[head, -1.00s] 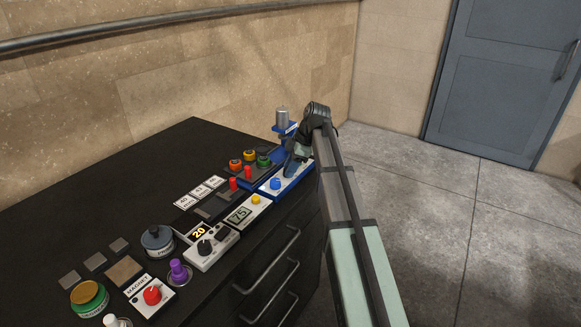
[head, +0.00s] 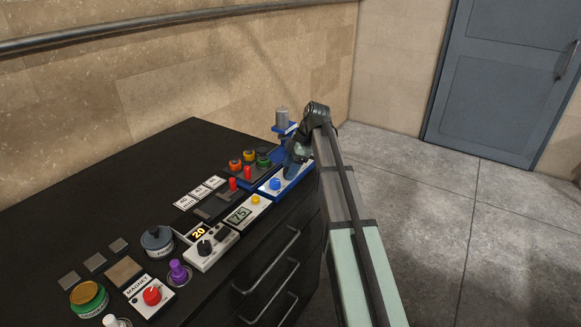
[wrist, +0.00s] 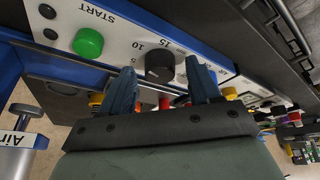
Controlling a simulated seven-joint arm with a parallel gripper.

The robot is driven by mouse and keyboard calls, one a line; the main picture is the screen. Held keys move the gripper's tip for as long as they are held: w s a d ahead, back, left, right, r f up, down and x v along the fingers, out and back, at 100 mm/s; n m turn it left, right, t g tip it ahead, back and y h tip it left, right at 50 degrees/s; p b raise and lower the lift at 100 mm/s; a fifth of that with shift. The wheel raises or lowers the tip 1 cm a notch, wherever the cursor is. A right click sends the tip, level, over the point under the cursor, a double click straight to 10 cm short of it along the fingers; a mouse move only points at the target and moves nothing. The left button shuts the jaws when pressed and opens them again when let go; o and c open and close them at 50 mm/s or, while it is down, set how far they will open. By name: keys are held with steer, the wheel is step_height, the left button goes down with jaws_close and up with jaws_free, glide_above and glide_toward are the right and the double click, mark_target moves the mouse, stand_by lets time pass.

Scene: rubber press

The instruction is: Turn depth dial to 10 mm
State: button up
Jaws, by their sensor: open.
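The depth dial (wrist: 160,67) is a round black knob on a white panel in the wrist view. Printed marks 5, 10 and 15 stand around its far side. Its pointer setting is too small to read. My gripper (wrist: 161,72) is open, with one blue-grey finger on each side of the dial in the picture. I cannot tell whether either finger touches it. In the head view my gripper (head: 292,167) is over the blue and white press base (head: 294,183), and the dial is hidden there.
A green START button (wrist: 88,43) sits left of the dial in the wrist view. In the head view a blue button (head: 275,184) is on the base front. A red, orange and green control cluster (head: 249,160) stands close by on the black bench (head: 60,220).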

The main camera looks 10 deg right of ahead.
steer(key=v, duration=1.4)
steer(key=shift+f, duration=0.1)
steer(key=s+d+f+m, duration=0.4)
steer(key=s+f+m, duration=0.1)
steer(key=f, duration=0.5)
steer(key=s+d+f+m, duration=0.3)
steer(key=s+f+m, duration=0.1)
steer(key=f, duration=0.5)
steer(key=s+a+f+m+g, duration=0.1)
steer(key=s+a+f+m, duration=0.3)
steer(key=f, duration=0.6)
steer(key=s+a+f+g+h, duration=0.1)
steer(key=s+f+g, duration=0.1)
steer(key=s+f, duration=0.6)
steer(key=s+a+f+m+g, duration=0.1)
steer(key=s+a+f+m, duration=0.2)
steer(key=f, duration=0.8)
steer(key=s+a+f+g+h, duration=0.1)
steer(key=s+f, duration=0.5)
steer(key=s, duration=0.4)
steer(key=s+a+f+m+g+h, duration=0.1)
steer(key=s+a+f, duration=0.1)
steer(key=s+f, duration=0.4)
steer(key=s+a+f+g+h, duration=0.1)
steer(key=s+f, duration=0.5)
steer(key=s, duration=0.8)
steer(key=shift+s+a+g, duration=0.25)
steer(key=shift+a+g, duration=0.15)
steer(key=shift+a, duration=0.25)
